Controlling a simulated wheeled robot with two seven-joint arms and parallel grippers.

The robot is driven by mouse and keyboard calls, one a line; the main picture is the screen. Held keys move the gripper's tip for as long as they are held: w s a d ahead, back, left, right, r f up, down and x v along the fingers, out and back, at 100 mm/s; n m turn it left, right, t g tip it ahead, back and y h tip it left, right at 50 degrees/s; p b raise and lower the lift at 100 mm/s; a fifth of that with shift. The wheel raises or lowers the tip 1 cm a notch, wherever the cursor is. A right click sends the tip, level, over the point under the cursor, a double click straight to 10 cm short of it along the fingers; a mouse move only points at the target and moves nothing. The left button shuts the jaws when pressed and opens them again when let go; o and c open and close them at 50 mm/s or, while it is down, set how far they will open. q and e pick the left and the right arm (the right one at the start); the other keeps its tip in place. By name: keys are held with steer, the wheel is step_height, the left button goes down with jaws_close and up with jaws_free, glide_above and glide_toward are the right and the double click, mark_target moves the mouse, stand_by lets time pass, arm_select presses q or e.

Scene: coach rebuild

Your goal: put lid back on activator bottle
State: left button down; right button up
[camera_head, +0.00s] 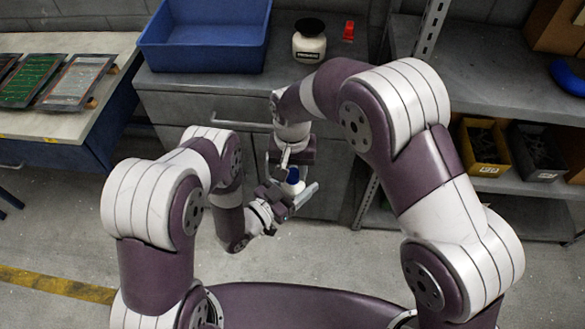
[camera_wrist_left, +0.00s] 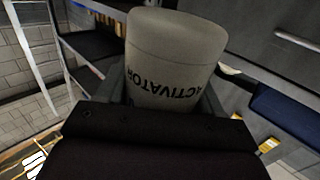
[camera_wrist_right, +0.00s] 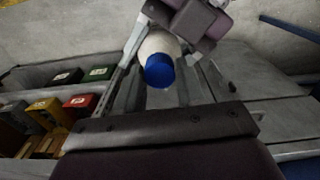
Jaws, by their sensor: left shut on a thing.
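The white activator bottle (camera_head: 292,189) is in my left gripper (camera_head: 287,197), which is shut on it. Its body with the ACTIVATOR lettering (camera_wrist_left: 165,70) fills the upper middle of the left wrist view, with the letters upside down. The blue lid (camera_wrist_right: 159,70) is at the end of the bottle (camera_wrist_right: 160,43) facing my right wrist camera. My right gripper (camera_head: 291,163) is just above the bottle in the head view. Its fingers look apart, with the lid between them in the right wrist view (camera_wrist_right: 158,86). Whether they touch the lid is hidden.
A grey workbench (camera_head: 375,62) carries a blue tray (camera_head: 205,37), a white jar with a dark top (camera_head: 309,42) and a red item (camera_head: 348,30). A shelf at the right holds a yellow bin (camera_head: 484,146). A table with panels (camera_head: 75,82) stands at the left.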

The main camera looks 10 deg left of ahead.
steer(key=shift+o, duration=1.2)
steer(key=shift+r, duration=2.25)
steer(key=shift+c, duration=0.3)
steer(key=r+n, duration=0.2)
steer(key=n, duration=0.1)
steer(key=r+n, duration=0.1)
steer(key=shift+w+a, duration=0.2)
steer(key=shift+w, duration=0.1)
steer(key=shift+s+d+r+n, duration=0.1)
steer(key=shift+r+n, duration=0.05)
steer(key=shift+n, duration=0.45)
steer(key=shift+s+r+n, duration=0.1)
steer(key=shift+n, duration=0.5)
steer(key=shift+s+d+n, duration=0.1)
steer(key=shift+n, duration=0.9)
